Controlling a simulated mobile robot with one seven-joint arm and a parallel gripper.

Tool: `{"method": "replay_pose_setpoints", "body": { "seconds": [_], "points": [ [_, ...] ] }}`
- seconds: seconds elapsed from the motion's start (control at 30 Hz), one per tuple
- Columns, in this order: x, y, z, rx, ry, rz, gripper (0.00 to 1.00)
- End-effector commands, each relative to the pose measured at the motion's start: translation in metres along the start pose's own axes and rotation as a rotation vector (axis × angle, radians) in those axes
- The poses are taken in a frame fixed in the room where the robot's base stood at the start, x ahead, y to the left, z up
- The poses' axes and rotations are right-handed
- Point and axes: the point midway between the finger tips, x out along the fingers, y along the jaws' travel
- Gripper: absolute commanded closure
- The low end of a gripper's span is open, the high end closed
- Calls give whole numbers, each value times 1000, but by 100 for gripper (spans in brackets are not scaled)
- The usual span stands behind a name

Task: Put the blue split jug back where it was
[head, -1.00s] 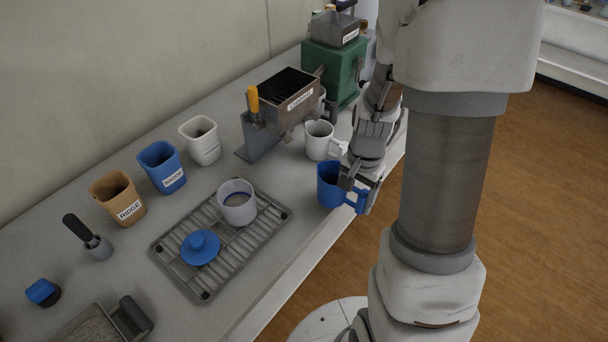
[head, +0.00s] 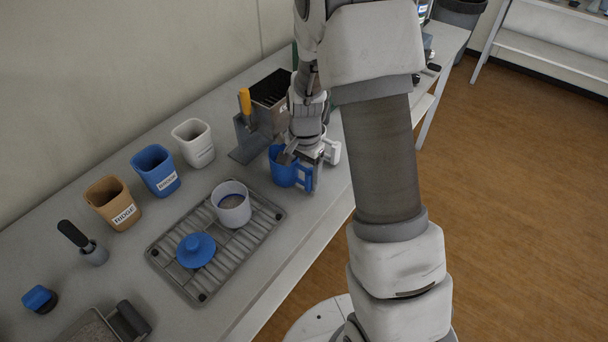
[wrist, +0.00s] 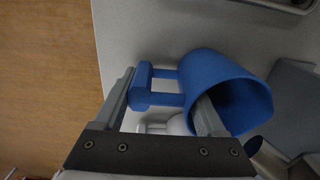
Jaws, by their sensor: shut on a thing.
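The blue jug (head: 283,171) is in my gripper (head: 304,170), over the bench in front of the grey stand with the hopper. In the wrist view the jug (wrist: 215,80) shows its open mouth, and its handle (wrist: 146,88) lies between the fingers of my gripper (wrist: 162,105). The right finger reaches into the mouth; the left finger is outside the handle. I cannot tell whether the jug's base touches the bench. A white jug (head: 332,152) is close behind, mostly hidden by my arm.
The grey hopper stand (head: 258,139) is just behind the blue jug. White (head: 194,146), blue (head: 155,171) and tan (head: 112,203) bins line the back. The bench edge is close in front.

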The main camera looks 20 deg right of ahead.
Motion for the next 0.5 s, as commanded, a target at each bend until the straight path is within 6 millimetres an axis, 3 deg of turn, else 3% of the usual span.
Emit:
{"method": "replay_pose_setpoints", "body": {
  "seconds": [0.27, 0.3, 0.33, 0.5],
  "points": [
    [5, 0, 0, 0, 0, -1, 100],
    [3, 0, 0, -1, 0, 0, 19],
    [3, 0, 0, 0, 0, 0, 14],
    [3, 0, 0, -1, 0, 0, 14]
  ]
}}
